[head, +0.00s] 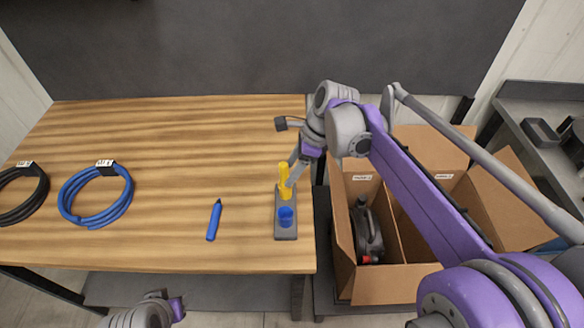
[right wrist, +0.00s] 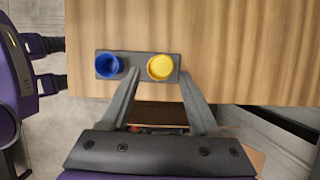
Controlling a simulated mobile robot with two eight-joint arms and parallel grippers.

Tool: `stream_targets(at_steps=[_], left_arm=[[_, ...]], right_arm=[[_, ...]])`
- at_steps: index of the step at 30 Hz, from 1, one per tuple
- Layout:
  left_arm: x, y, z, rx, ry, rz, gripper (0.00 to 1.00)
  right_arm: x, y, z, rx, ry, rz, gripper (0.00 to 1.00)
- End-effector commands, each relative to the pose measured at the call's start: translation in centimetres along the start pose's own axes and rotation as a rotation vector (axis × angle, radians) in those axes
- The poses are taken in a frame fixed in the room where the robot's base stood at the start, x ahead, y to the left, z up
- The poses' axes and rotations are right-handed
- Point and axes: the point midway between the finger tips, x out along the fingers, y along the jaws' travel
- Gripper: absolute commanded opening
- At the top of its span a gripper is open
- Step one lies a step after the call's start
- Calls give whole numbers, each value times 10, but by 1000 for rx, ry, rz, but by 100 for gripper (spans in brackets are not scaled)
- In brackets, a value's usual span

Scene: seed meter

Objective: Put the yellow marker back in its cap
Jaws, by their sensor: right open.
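The yellow marker (head: 284,180) stands upright at the far end of a small dark holder (head: 286,236) near the table's right edge. In the right wrist view its yellow round end (right wrist: 160,67) is seen from above; its seating depth is hidden. A blue cap (head: 286,217) sits empty at the holder's near end. My right gripper (head: 291,183) is open at the yellow marker; in the wrist view its fingers (right wrist: 158,88) are spread to either side below the yellow end. Contact cannot be told. Part of my left arm (head: 160,310) shows at the bottom, its jaws unclear.
A blue marker (head: 214,220) lies on the wooden table (head: 150,150) left of the holder. A blue cable coil (head: 97,195) and a black one (head: 22,195) lie further left. An open cardboard box (head: 380,284) with a dark item stands right of the table.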

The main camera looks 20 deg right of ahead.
Motion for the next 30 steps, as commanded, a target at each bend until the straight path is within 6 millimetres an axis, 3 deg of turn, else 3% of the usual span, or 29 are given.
stream_targets(at_steps=[5,18,24,30], left_arm=[[-1,0,-1,0,1,0,50],[-6,0,-5,0,3,0,50],[-6,0,-5,0,4,0,50],[-6,0,-6,0,4,0,50]], right_arm=[[-17,0,0,2,0,-1,62],[-97,0,0,2,0,-1,62],[-108,0,0,0,0,0,62],[-104,8,-2,-72,15,-14,62]])
